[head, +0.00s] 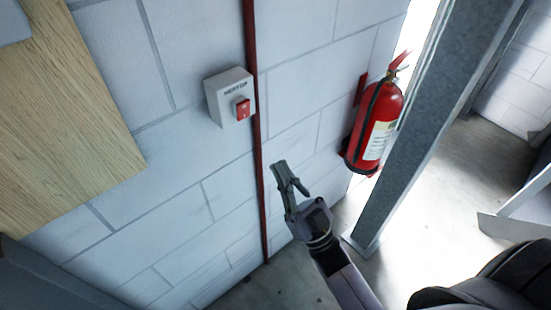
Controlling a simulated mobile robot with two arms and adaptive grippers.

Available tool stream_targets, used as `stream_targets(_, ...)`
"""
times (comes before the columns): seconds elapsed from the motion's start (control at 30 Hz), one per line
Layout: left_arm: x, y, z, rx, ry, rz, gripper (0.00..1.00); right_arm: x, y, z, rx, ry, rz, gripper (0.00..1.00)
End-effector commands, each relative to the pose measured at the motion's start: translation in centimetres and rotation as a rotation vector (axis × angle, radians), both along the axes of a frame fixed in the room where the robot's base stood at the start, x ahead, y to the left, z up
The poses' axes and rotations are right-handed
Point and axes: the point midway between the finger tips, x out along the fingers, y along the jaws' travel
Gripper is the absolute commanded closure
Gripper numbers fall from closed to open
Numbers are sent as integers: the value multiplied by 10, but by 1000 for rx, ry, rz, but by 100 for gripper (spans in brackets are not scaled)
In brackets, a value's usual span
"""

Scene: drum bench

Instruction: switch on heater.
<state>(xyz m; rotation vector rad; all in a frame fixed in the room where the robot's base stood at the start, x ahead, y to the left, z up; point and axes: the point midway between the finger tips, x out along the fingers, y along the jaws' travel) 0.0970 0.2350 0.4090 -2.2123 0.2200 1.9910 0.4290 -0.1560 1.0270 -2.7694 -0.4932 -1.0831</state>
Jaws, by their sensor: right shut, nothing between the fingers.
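A pale grey switch box (225,92) with dark lettering is fixed to the white block wall. A red rocker switch (243,109) sits on its front at the lower right. I cannot tell its on or off position. My right gripper (285,172) is below and to the right of the box, apart from it, with its fingers shut and empty. My left gripper is not in view. The heater itself does not show.
A dark red pipe (258,150) runs down the wall just right of the box. A red fire extinguisher (374,125) hangs further right, beside a grey steel post (430,125). A wooden board (60,120) is at the left.

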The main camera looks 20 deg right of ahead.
Motion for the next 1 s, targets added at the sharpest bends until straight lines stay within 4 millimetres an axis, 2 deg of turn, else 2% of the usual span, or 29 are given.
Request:
stream_targets(0.03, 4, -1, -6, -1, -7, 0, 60, -4, -2, -10, 0, 3, -1, 100)
stream_targets(0.2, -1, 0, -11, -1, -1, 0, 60, -13, -5, -19, -1, 1, -1, 100)
stream_targets(0.4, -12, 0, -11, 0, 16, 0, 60, -15, -5, -20, -1, 0, -1, 100)
stream_targets(0.83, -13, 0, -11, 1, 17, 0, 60, -14, -5, -21, 0, 5, -1, 100)
stream_targets(0.93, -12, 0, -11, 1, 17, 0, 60, -7, -5, -39, -5, 59, -11, 100)
stream_targets(1.0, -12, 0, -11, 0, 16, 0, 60, 3, -6, -68, -16, 144, -26, 100)
